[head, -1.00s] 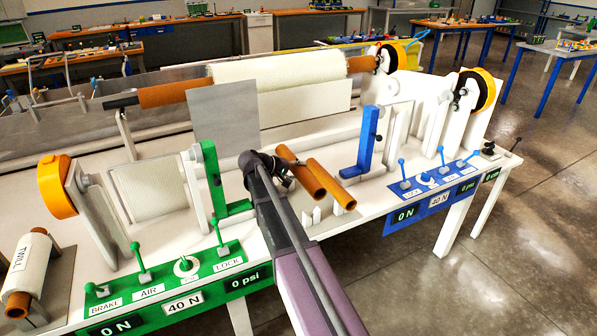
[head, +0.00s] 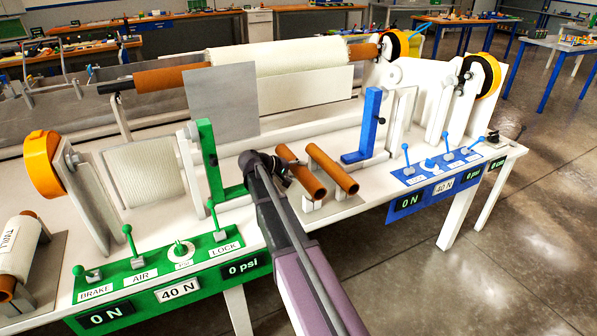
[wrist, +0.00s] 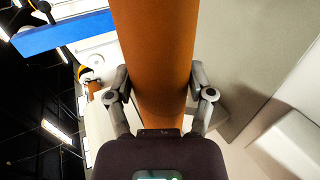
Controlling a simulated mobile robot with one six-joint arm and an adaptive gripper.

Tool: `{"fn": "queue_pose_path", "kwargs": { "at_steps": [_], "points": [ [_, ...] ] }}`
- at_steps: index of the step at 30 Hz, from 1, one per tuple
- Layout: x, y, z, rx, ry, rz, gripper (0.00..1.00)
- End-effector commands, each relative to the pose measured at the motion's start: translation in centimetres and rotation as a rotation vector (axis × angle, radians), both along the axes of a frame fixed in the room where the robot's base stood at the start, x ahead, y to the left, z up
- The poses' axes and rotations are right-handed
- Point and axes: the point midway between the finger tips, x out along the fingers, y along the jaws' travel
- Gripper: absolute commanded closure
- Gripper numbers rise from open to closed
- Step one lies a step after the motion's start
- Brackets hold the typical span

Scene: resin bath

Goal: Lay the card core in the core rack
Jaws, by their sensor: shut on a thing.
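An orange-brown card core (wrist: 152,40) fills the middle of the wrist view, with a finger of my gripper (wrist: 160,78) closed on each side of it. In the head view my gripper (head: 279,170) is at the near-left side of this core (head: 303,174). The core rack (head: 337,206), a grey plate with white supports, is on the front of the white bench. A second, similar core (head: 333,170) lies on its supports to the right, roughly parallel. The held core is over the left supports; I cannot tell whether it touches them.
A green upright bracket (head: 211,160) stands close left of my gripper, and a blue bracket (head: 369,130) stands right of the rack. Green (head: 165,270) and blue (head: 435,185) lever panels line the front edge. A grey sheet (head: 223,103) hangs behind.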

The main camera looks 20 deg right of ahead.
Motion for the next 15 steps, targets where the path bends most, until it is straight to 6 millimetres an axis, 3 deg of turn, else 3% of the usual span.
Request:
{"fn": "queue_pose_path", "kwargs": {
  "at_steps": [6, 15],
  "points": [
    [0.0, 0.0, -1.8, -0.001, 0.0, 0.0, 0.86],
    [0.0, 0.0, -2.8, -0.001, 0.0, 0.0, 0.86]
  ]
}}
